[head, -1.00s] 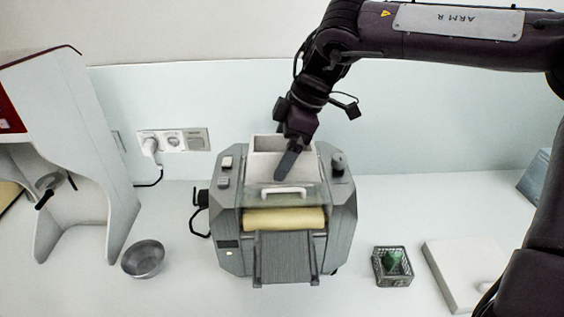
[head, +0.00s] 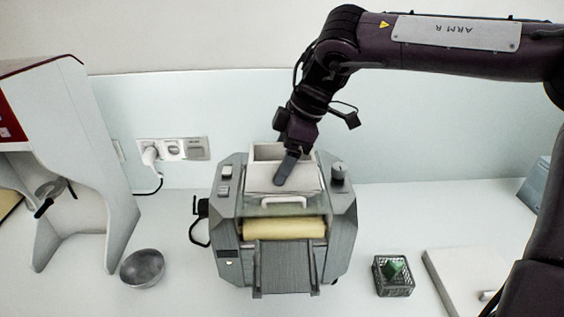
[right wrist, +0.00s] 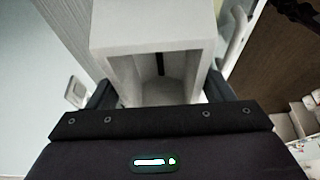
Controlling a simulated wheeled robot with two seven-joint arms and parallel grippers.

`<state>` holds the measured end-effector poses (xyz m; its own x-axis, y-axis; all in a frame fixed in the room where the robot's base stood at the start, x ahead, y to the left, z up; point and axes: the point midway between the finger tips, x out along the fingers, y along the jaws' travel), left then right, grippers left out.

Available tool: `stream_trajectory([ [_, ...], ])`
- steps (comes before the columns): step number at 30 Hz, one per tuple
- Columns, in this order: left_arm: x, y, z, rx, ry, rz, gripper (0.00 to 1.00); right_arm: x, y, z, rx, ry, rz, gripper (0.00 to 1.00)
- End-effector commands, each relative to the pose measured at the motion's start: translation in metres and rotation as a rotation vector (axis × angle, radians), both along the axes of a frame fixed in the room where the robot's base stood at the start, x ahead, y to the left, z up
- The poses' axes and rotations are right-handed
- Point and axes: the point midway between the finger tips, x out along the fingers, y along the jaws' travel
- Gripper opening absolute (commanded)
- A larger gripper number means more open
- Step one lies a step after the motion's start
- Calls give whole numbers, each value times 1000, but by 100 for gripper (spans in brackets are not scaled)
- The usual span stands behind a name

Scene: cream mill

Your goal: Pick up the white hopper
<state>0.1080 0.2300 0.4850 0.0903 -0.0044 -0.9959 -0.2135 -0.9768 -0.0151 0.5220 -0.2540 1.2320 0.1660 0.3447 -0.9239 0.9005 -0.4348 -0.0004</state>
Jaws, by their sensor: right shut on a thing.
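The white hopper (head: 308,179) is an open-topped box on top of the grey mill (head: 341,225), above its pale roller. My right gripper (head: 289,167) reaches down to the hopper from above and behind, with one dark finger showing against its front wall. In the right wrist view the hopper (right wrist: 155,27) fills the space between the two fingers of the gripper (right wrist: 158,95), which is shut on it. Whether the hopper's base touches the mill cannot be told. My left gripper is not in view.
A metal bowl (head: 142,268) and a tall white machine (head: 88,205) stand on the left. A small wire basket (head: 396,288) with a green piece and a white slab (head: 462,281) lie on the right. A wall with sockets (head: 173,149) is close behind the mill.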

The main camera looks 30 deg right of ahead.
Motion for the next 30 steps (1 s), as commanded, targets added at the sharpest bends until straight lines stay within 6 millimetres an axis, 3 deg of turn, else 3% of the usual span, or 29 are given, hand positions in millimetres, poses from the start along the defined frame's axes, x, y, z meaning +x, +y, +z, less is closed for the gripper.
stream_trajectory([
  [3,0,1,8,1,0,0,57,0,0,8,1,-2,1,47],
  [8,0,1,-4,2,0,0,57,1,0,29,-2,-7,0,47],
  [17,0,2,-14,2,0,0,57,1,0,120,-5,-8,-3,47],
  [22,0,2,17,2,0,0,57,1,0,173,1,-2,0,47],
  [30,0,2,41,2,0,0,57,1,0,202,2,-1,0,47],
])
